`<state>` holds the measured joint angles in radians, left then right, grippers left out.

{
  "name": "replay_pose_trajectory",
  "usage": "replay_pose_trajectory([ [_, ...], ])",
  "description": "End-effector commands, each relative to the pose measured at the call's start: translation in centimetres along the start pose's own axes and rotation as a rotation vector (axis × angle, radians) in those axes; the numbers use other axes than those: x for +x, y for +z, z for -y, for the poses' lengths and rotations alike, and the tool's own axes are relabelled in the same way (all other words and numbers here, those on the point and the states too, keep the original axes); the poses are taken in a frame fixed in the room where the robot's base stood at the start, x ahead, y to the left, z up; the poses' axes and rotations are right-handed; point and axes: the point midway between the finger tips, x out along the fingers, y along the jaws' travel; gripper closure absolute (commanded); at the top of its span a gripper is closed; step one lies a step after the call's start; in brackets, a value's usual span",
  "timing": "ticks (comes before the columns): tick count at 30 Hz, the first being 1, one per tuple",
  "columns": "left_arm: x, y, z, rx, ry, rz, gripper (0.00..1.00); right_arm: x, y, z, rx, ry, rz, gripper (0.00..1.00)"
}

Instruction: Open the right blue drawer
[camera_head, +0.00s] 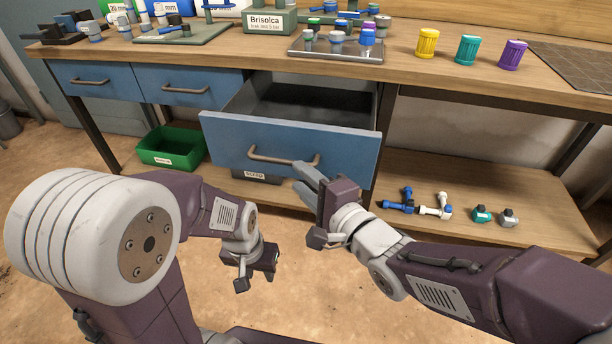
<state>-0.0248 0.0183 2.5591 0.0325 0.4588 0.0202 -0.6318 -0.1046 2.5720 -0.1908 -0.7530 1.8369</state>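The right blue drawer (225,133) is pulled well out from under the workbench, and its dark, empty-looking inside shows. Its front carries a grey bar handle (268,157). My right gripper (298,174) is just in front of the drawer front, at the right end of the handle. Its two grey fingers look spread apart, with the handle above them and not visibly between them. Whether a finger touches the handle is hard to tell.
Two shut blue drawers (98,79) are to the left. The bench top holds yellow, teal and purple cups (427,43), a metal tray (330,52) and a Brisolca box (270,20). A green crate (170,147) and several fittings (436,205) are on the lower shelf.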

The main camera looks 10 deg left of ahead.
Motion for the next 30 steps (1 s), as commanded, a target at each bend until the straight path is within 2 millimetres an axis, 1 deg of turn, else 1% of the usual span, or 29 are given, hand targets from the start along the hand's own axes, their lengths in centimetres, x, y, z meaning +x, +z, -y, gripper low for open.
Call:
replay_pose_trajectory([
  [1, 1.9, 0.2, 0.0, 0.000, 0.000, 0.001, 0.64, -0.3, -0.1, -0.6, -0.001, -0.013, 0.002, 0.66],
  [3, 2.6, 0.3, 0.1, 0.000, 0.000, 0.002, 0.64, -0.9, -0.1, -0.5, -0.002, -0.011, 0.003, 0.66],
  [6, 3.1, 0.4, 0.1, 0.000, 0.000, 0.002, 0.64, -1.5, -0.1, -0.4, -0.001, -0.008, 0.001, 0.66],
  [10, 3.1, 0.4, 0.1, 0.000, 0.000, 0.002, 0.64, -1.8, -0.1, -0.2, -0.001, -0.005, 0.000, 0.66],
  [21, 3.0, 0.4, 0.1, 0.000, 0.000, 0.001, 0.64, -1.8, 0.0, -0.1, -0.001, -0.004, 0.000, 0.66],
  [23, 2.9, 0.3, 0.1, 0.000, 0.000, 0.001, 0.64, -1.8, -0.5, -0.3, -0.015, 0.008, -0.013, 0.66],
  [25, 2.5, 0.3, 0.1, 0.000, 0.000, 0.001, 0.64, -1.8, -2.4, -1.5, -0.085, 0.068, -0.067, 0.66],
  [26, 2.2, 0.3, 0.1, 0.000, 0.000, 0.001, 0.64, -1.9, -3.8, -2.4, -0.136, 0.116, -0.103, 0.66],
  [28, 1.4, 0.2, 0.0, 0.000, 0.000, 0.001, 0.64, -2.9, -8.0, -5.5, -0.297, 0.290, -0.192, 0.66],
  [29, 1.0, 0.1, 0.0, 0.000, 0.000, 0.001, 0.64, -3.8, -9.9, -7.1, -0.372, 0.388, -0.220, 0.66],
  [30, 0.6, 0.1, 0.0, 0.000, 0.000, 0.001, 0.64, -5.4, -12.3, -9.4, -0.468, 0.526, -0.237, 0.66],
])
